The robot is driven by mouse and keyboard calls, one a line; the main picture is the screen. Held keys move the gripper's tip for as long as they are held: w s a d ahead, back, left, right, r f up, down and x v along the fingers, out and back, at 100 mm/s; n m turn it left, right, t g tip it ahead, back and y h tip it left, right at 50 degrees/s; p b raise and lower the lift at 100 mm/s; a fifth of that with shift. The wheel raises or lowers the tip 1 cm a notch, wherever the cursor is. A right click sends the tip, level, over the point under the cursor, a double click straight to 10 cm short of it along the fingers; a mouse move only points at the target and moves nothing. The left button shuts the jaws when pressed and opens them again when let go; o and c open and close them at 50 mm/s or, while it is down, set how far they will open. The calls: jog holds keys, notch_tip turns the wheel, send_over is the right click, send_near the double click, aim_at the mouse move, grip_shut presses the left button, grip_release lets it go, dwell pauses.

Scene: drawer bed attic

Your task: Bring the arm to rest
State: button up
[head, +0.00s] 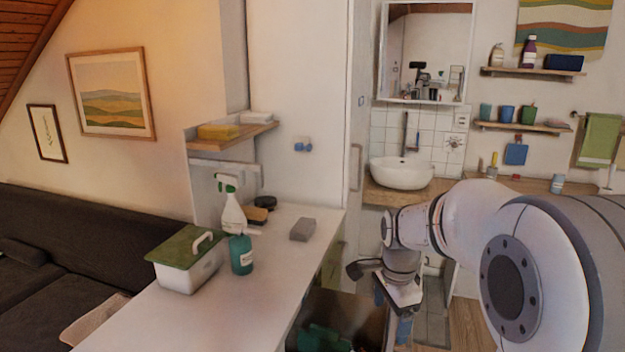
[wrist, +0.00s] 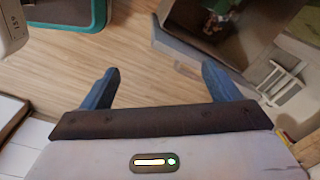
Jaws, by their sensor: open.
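My gripper shows in the wrist view (wrist: 160,85) with its two blue fingers spread wide apart. In the head view my arm reaches in from the right, and the gripper hangs low beyond the counter's right end, above an open box or drawer.
A white counter (head: 225,315) holds a green-lidded box (head: 188,278), a spray bottle (head: 232,208), a teal bottle (head: 241,254) and a grey block (head: 302,229). An open drawer or box (head: 370,325) lies below my gripper. A washbasin (head: 401,174) stands behind.

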jog(key=s+r+n+t+p, duration=0.1)
jog(key=s+r+n+p, duration=0.1)
jog(key=s+n, duration=0.5)
jog(key=s+r+n+p, duration=0.2)
jog(key=s+n, duration=0.6)
jog(key=s, duration=0.4)
jog(key=shift+a+r+t, duration=0.4)
jog(key=shift+a+r, duration=0.05)
jog(key=shift+r, duration=0.35)
jog(key=shift+c, duration=0.5)
